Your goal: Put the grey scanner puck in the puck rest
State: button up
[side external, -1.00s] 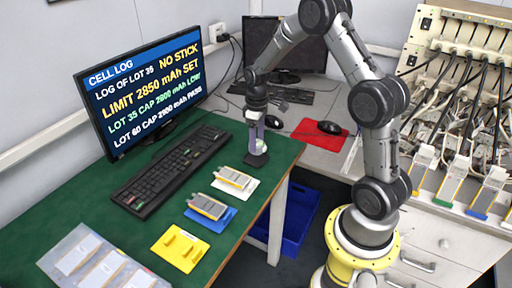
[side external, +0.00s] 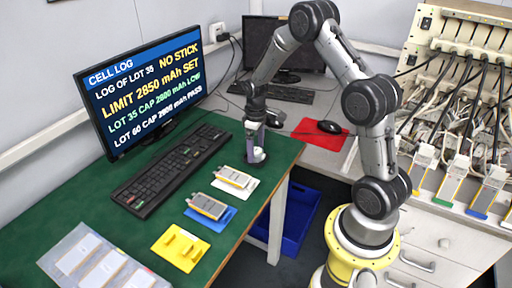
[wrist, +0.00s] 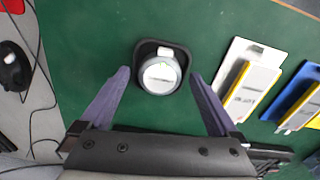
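The grey scanner puck (wrist: 160,75) is round with a pale top and a small green mark. It sits on the black puck rest (wrist: 180,48), a rounded square plate, in the wrist view. In the side external view the puck (side external: 259,155) shows low at the table's right edge; the rest is mostly hidden there. My gripper (wrist: 158,76) is open, with one purple finger on each side of the puck and a visible gap to both. In the side external view my gripper (side external: 256,146) points down over the rest.
Pouch cells lie on a white card (side external: 250,187) and a blue card (side external: 226,221) nearby; a yellow card (side external: 188,262) is further forward. A keyboard (side external: 170,170) and monitor (side external: 140,85) stand to the left. The green table's edge is close on the right.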

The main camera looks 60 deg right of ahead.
aim_at(256, 151)
jog(key=s+a+r+t, duration=0.1)
jog(key=s+a+r, duration=0.15)
jog(key=r, duration=0.65)
jog(key=s+a+r, duration=0.1)
jog(key=a+r, duration=0.2)
jog(key=r, duration=0.7)
jog(key=s+a+r+t, duration=0.2)
jog(key=s+a, duration=0.4)
jog(key=s, duration=0.3)
jog(key=s+a+r+m+t, duration=0.1)
jog(key=s+a+r+t, duration=0.1)
jog(key=s+a, duration=0.4)
jog(key=s+r, duration=0.1)
jog(key=s, duration=0.3)
jog(key=shift+a+r+t, duration=0.25)
jog(key=shift+t, duration=0.05)
